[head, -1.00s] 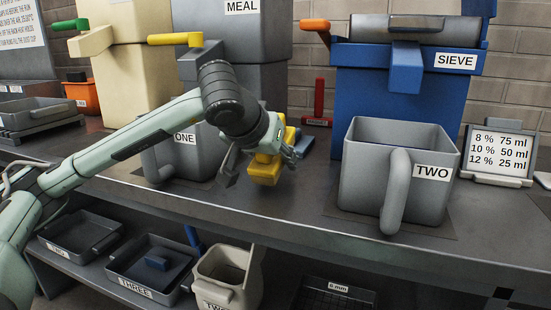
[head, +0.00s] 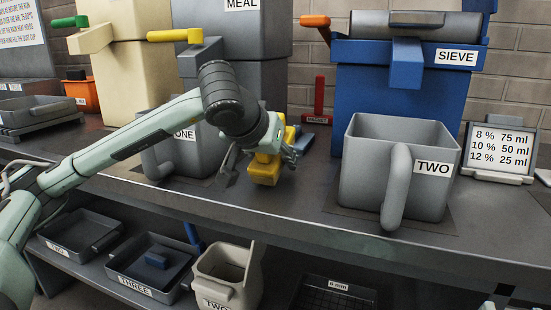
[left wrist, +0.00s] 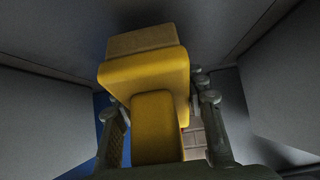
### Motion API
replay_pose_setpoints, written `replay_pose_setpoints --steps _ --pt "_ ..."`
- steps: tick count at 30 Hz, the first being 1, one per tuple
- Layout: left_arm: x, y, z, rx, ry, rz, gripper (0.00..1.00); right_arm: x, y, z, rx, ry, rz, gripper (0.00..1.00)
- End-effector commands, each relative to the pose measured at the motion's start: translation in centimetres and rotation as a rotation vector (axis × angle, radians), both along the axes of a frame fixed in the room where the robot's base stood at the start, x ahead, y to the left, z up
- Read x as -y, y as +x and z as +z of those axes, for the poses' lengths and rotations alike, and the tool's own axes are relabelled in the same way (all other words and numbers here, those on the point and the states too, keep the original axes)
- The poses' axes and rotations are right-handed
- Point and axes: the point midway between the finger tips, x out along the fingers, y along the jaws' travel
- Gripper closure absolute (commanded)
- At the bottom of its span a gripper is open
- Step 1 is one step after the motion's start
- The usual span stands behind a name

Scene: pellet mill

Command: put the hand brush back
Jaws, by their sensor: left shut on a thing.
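The hand brush (head: 264,172) is yellow, and its tan bristles (left wrist: 143,38) show in the left wrist view. My left gripper (head: 262,158) is shut on its yellow handle (left wrist: 153,125), with a finger on either side. It holds the brush over the bench, between bin ONE and bin TWO; I cannot tell whether the brush touches the bench. A red upright stand (head: 319,98) with a small label at its foot stands behind, near the wall. My right gripper is not in view.
Grey bin ONE (head: 193,155) is close left of my gripper, partly behind my arm. Grey bin TWO (head: 375,190) stands to the right, before the blue SIEVE machine (head: 400,110). A flat blue item (head: 304,143) lies behind my gripper. The bench front (head: 290,205) is clear.

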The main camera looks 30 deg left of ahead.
Motion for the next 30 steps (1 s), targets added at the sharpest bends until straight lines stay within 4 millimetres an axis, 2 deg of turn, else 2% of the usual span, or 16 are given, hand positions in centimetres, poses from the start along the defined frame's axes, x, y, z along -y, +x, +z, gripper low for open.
replay_pose_setpoints --steps 13,27,28,30 --pt "-0.01 0.01 -0.89 0.002 0.000 0.000 1.00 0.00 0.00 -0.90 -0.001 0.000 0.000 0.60" --pt "-0.02 0.02 -0.69 -0.009 -0.003 0.001 1.00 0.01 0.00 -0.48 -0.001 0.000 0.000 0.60" --pt "-0.02 0.02 -0.69 -0.009 -0.002 0.000 0.56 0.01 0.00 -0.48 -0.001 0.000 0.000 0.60" --pt "-0.02 0.02 -0.69 -0.009 -0.002 0.000 0.47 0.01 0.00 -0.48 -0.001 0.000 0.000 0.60"
